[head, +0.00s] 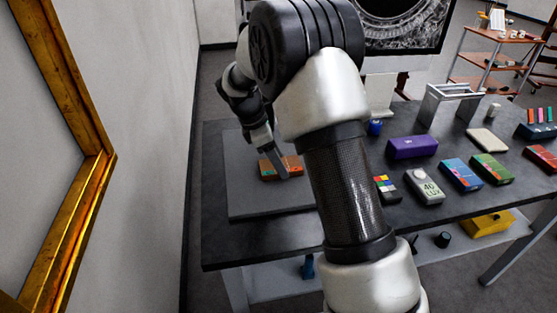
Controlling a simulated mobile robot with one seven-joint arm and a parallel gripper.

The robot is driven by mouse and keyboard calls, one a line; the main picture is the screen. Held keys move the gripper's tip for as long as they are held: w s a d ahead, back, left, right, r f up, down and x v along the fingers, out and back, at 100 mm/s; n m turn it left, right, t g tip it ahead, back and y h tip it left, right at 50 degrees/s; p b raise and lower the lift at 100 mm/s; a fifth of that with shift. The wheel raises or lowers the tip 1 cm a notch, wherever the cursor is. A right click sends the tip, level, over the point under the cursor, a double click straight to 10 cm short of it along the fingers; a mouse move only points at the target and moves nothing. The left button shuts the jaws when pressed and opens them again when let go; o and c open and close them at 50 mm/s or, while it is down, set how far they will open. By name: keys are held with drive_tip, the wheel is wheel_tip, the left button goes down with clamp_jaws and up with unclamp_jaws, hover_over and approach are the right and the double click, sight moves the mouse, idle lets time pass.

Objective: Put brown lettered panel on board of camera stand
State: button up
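A small brown-orange panel (268,168) with dark and greenish marks lies on the grey board (250,204) at the left of the dark table; lettering is too small to read. I take the flat grey board to be that of the camera stand; any upright of it is hidden or unclear. My gripper (281,168) points down at the panel, and its grey finger overlaps the panel's middle in the picture. I cannot tell whether it touches or grips the panel. My arm hides the table to the right of the board.
Right of my arm on the table (290,238) are a purple case (411,147), a light meter (424,187), a colour chart (386,187) and several coloured boxes. A gilt frame (75,220) is at far left. The board's front is clear.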

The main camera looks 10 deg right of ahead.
sight(268, 167)
drive_tip(key=o, duration=0.4)
drive_tip(key=p+v, duration=0.1)
drive_tip(key=v, duration=0.6)
drive_tip(key=shift+a+r, duration=0.15)
drive_tip(key=shift+r, duration=0.15)
